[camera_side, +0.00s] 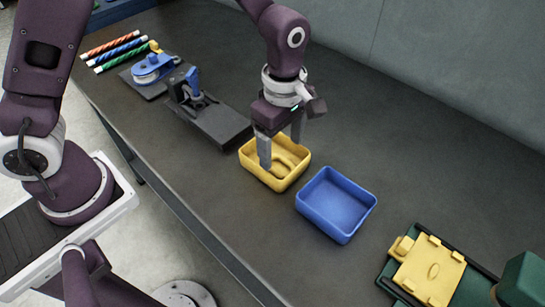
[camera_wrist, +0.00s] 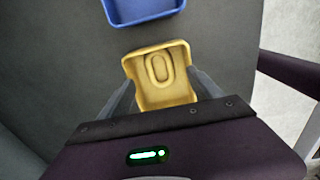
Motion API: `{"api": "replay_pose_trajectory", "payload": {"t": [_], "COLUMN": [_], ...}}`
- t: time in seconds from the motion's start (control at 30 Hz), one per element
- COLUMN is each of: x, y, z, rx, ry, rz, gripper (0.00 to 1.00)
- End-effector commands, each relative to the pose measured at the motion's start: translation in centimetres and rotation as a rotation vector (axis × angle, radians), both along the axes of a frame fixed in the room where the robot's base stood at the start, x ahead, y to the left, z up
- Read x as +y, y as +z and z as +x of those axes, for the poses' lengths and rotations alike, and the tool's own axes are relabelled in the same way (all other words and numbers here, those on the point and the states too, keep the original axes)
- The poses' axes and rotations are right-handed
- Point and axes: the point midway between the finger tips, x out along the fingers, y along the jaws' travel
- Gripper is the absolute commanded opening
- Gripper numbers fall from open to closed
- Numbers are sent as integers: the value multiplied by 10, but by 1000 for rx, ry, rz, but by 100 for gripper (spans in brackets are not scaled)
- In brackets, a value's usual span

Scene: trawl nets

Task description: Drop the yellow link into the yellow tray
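The yellow tray (camera_side: 257,174) stands on the dark bench, and it also shows in the wrist view (camera_wrist: 166,102). The yellow link (camera_side: 292,161), an oval ring, appears to lie flat on the tray's floor. In the wrist view the link (camera_wrist: 160,68) shows inside the tray walls, toward the far end. My gripper (camera_side: 281,151) is over the tray with its fingers wide apart. In the wrist view my gripper (camera_wrist: 160,76) has nothing between its fingers that touches both. The fingers partly hide the tray in the side view.
An empty blue tray (camera_side: 336,203) stands close to the yellow one. A black fixture with a blue clamp (camera_side: 205,108), a blue pulley block (camera_side: 152,68) and striped rods (camera_side: 117,46) lie at the back left. A yellow plate (camera_side: 428,272) sits on a green holder at the front right.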

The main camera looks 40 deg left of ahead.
Motion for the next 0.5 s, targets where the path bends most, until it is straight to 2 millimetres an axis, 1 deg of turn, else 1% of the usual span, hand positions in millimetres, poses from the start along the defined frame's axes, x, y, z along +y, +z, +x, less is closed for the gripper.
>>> {"api": "replay_pose_trajectory", "payload": {"t": [0.17, 0.27, 0.4, 0.5], "x": [0, -1, -1, 0], "y": [3, 20, 50, 64], "z": [0, 1, 1, 1], "rx": [-1, -5, -5, -3], "ry": [0, -1, -1, -1], "rz": [0, -2, -2, -1], "gripper": [74, 74, 74, 74]}}
